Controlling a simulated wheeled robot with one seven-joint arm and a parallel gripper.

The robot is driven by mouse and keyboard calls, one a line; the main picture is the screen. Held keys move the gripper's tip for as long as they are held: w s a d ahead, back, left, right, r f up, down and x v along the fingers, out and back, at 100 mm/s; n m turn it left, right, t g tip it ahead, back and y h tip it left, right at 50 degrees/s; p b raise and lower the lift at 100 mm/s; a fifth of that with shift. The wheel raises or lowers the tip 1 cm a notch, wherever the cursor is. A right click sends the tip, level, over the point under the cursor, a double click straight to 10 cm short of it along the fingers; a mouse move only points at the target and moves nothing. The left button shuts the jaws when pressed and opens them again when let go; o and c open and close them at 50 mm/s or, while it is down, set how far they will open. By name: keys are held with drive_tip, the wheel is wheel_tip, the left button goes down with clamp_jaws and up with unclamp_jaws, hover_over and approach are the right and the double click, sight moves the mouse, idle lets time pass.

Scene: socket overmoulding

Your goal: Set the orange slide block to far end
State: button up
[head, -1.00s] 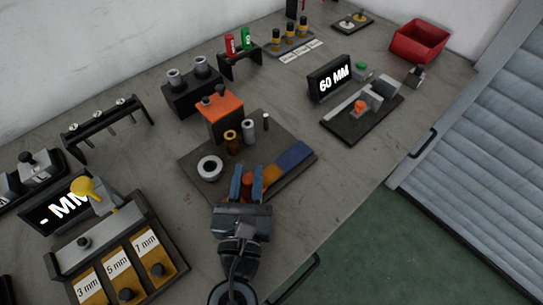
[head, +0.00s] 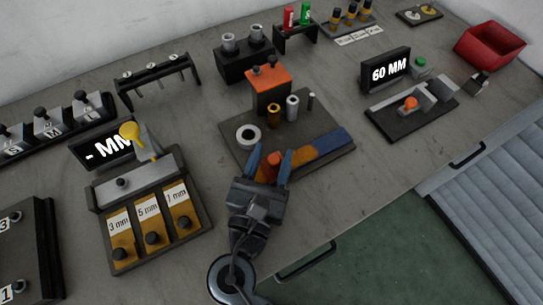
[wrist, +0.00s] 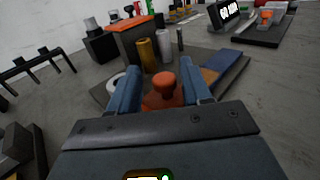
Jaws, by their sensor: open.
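The orange slide block (head: 272,164) has a rounded knob on top and sits at the near left end of a flat strip on a dark plate (head: 338,156). The strip has an orange-brown section (head: 302,154) and a blue section (head: 331,142) to the right. My gripper (head: 271,155) is open, with one blue finger on each side of the block. In the wrist view the block (wrist: 164,92) stands between the two fingers, its lower part hidden by my gripper body. I cannot tell whether either finger touches it.
On the same plate stand a white ring (head: 248,137), a brass cylinder (head: 273,116), a grey cylinder (head: 292,108) and an orange-topped block (head: 268,80). A 60 MM display (head: 387,69) stands right.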

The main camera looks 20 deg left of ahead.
drive_tip(key=s, duration=0.5)
drive_tip(key=s+d+b, duration=0.1)
drive_tip(key=s, duration=0.1)
drive_tip(key=shift+s, duration=0.4)
idle(0.3)
